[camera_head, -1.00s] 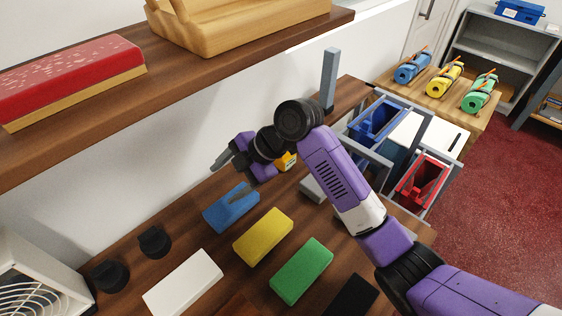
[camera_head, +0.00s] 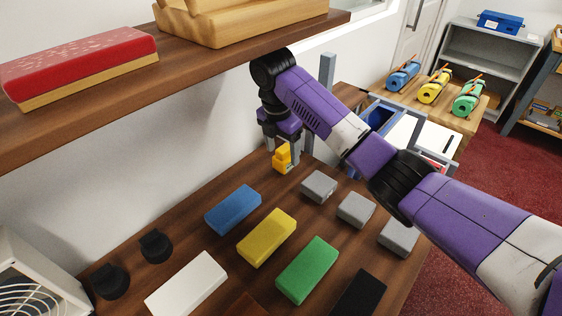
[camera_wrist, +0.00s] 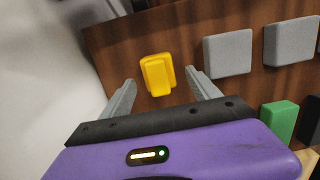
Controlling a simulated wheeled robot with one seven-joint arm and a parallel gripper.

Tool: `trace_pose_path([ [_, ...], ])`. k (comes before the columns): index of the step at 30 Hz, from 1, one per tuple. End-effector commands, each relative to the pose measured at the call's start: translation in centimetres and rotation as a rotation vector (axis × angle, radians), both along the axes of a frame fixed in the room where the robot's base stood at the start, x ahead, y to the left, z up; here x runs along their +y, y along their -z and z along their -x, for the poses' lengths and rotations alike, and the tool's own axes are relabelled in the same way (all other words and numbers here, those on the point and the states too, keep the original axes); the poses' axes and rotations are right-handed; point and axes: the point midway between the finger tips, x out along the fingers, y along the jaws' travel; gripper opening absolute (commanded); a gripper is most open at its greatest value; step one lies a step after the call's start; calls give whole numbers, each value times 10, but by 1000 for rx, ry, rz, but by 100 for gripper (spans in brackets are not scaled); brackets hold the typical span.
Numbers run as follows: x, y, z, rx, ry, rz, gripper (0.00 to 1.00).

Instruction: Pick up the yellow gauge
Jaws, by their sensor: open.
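The yellow gauge (camera_head: 282,157) is a small upright yellow piece at the back of the wooden counter, left of a row of grey blocks. In the wrist view the yellow gauge (camera_wrist: 158,74) lies ahead of the fingertips and roughly between their lines. My gripper (camera_head: 287,158) points down around or just above the gauge; the head view does not settle the exact gap. In the wrist view my gripper (camera_wrist: 160,83) has its two grey fingers spread wide, with nothing held between them.
Grey blocks (camera_head: 319,187) stand right of the gauge. Blue (camera_head: 233,209), yellow (camera_head: 267,238), green (camera_head: 307,270), white (camera_head: 187,284) and black (camera_head: 359,293) blocks lie nearer. A wooden shelf (camera_head: 110,95) overhangs at the left, and the white wall is close behind the gauge.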

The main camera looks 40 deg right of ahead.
Motion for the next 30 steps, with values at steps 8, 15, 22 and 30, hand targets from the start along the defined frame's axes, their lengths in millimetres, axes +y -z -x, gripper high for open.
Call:
trace_pose_path([
  [8, -11, 35, -3, 1, 1, -1, 71],
  [15, -12, 51, -3, -1, 0, 0, 71],
  [22, -12, 51, -3, -2, 0, 0, 59],
  [30, -12, 51, -3, -2, 0, 0, 6],
])
